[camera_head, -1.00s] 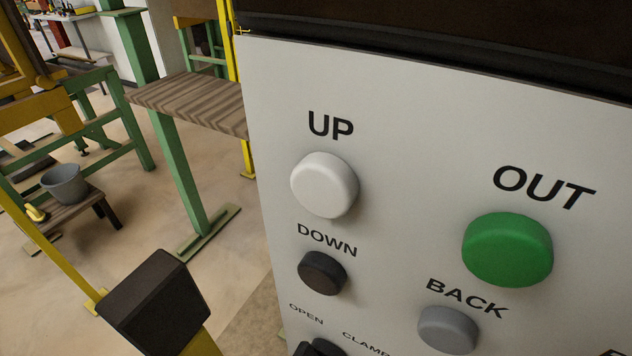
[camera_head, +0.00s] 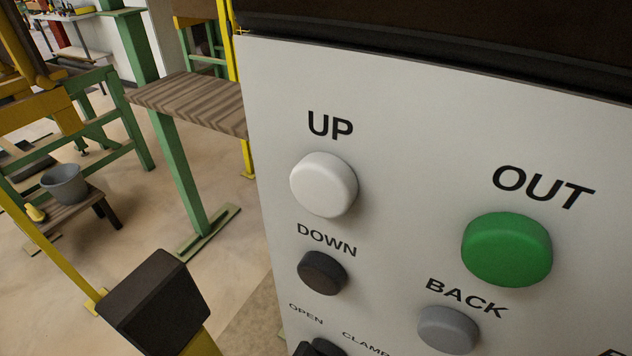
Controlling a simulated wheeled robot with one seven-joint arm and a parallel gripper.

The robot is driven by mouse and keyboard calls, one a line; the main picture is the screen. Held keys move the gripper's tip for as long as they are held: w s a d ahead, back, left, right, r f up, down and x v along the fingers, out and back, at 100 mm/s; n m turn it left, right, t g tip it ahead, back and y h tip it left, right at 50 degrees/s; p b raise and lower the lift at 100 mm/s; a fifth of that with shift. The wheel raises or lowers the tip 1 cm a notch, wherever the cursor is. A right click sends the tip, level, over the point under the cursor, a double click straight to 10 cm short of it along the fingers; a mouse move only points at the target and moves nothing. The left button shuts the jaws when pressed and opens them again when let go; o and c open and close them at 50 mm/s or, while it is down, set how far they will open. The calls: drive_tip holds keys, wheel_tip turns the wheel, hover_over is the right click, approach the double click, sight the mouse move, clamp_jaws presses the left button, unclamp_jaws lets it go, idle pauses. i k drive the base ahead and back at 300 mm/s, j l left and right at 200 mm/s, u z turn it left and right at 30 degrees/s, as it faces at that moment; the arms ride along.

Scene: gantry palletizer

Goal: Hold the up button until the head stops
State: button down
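The white UP button (camera_head: 323,184) is a round cap standing out from the light grey panel (camera_head: 400,150), below its black label. Nothing visible touches it. I cannot tell from this angle whether it is pressed in. My gripper is not in view. The machine's head cannot be clearly picked out; part of a yellow structure (camera_head: 38,50) shows at the upper left edge.
Beside UP are the black DOWN button (camera_head: 322,272), green OUT button (camera_head: 507,249) and grey BACK button (camera_head: 448,329). A dark block (camera_head: 155,305) by a yellow bar stands lower left. A grey bucket (camera_head: 65,184) sits on a low stool.

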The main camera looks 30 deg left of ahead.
sight(324, 184)
drive_tip(key=u, duration=2.25)
drive_tip(key=k+j, duration=0.2)
drive_tip(key=k, duration=0.35)
